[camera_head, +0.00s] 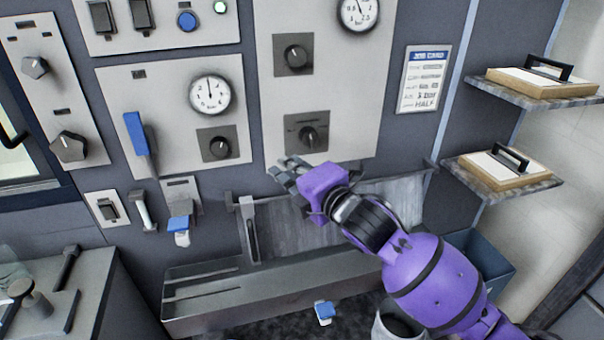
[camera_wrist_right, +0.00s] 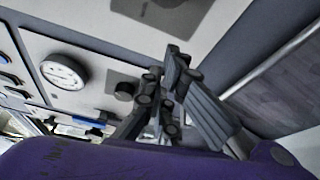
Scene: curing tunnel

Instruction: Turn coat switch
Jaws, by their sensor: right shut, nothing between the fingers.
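Several dark rotary knobs sit on the wall panels, and their labels are too small to read, so I cannot tell which is the coat switch. The closest to my right gripper (camera_head: 283,168) is the lower knob (camera_head: 308,137) on the tall panel. Another knob (camera_head: 219,147) is left of it, beside a gauge. The gripper is shut and empty, just below and left of the closest knob, apparently apart from it. In the right wrist view the shut fingers (camera_wrist_right: 168,92) show in front of a panel with a gauge (camera_wrist_right: 63,73) and a knob (camera_wrist_right: 123,91). My left gripper is not in view.
A blue-handled lever (camera_head: 138,133) projects from the left panel. A grey trough (camera_head: 260,295) lies below my right arm. Two shelves with wooden boards (camera_head: 505,170) stick out at right. A blue bin (camera_head: 488,265) stands behind my arm.

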